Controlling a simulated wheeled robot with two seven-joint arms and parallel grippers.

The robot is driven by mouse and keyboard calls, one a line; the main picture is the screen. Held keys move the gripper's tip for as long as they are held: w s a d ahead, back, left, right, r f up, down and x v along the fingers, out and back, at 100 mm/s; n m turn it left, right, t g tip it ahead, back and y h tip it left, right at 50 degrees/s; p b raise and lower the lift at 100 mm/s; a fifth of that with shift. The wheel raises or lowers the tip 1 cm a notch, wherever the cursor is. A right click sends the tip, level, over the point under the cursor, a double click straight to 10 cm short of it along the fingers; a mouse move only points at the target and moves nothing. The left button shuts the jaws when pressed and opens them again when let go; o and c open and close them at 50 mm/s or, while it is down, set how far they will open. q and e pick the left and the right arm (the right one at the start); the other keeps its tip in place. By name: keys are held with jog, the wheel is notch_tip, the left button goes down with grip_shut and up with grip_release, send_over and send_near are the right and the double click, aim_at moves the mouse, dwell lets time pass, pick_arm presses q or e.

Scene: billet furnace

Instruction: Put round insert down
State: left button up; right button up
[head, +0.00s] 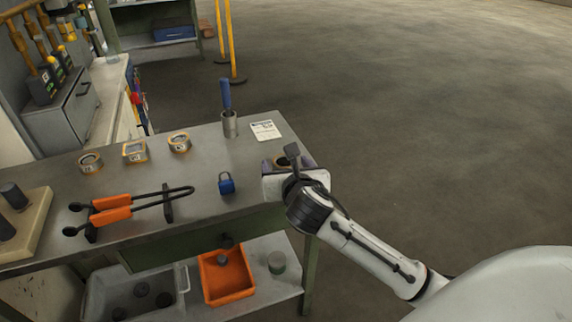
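My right gripper (290,165) is at the right end of the grey workbench (225,155), low over its edge. A tan ring with a dark hole, which looks like a round insert (281,161), shows at its fingers, partly hidden by the white hand and black wrist. I cannot tell whether the fingers grip it or whether it rests on the bench. Three similar inserts stand apart on the bench's left: a round one (90,162), a squarish one (135,152) and another (180,143). My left gripper is not in view.
A metal cup with a blue-handled tool (229,125), a white label card (265,130) and a blue padlock (226,183) are near the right gripper. Orange-handled tongs (115,214) lie on a rack at the front left. An orange bin (226,276) is on the shelf below.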

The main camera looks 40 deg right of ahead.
jog(key=shift+s+r, duration=0.15)
jog(key=shift+r, duration=0.05)
jog(key=p+v, duration=0.2)
jog(key=v, duration=0.9)
jog(key=s+a+f+m+g+y, duration=0.1)
jog(key=s+a+f+m, duration=0.3)
jog(key=f+m, duration=0.5)
jog(key=s+a+f+m+g+y, duration=0.1)
jog(key=s+a+f+m+y, duration=0.3)
jog(key=s+f+m, duration=0.3)
jog(key=s+a+f+m+g+y, duration=0.1)
jog(key=s+a+f+m+y, duration=0.2)
jog(key=f+m, duration=0.8)
jog(key=s+a+m, duration=0.1)
jog(key=s+a, duration=0.1)
jog(key=shift+s+a+m+g, duration=0.2)
jog(key=shift+a+m+g, duration=0.1)
jog(key=shift+m+g, duration=0.1)
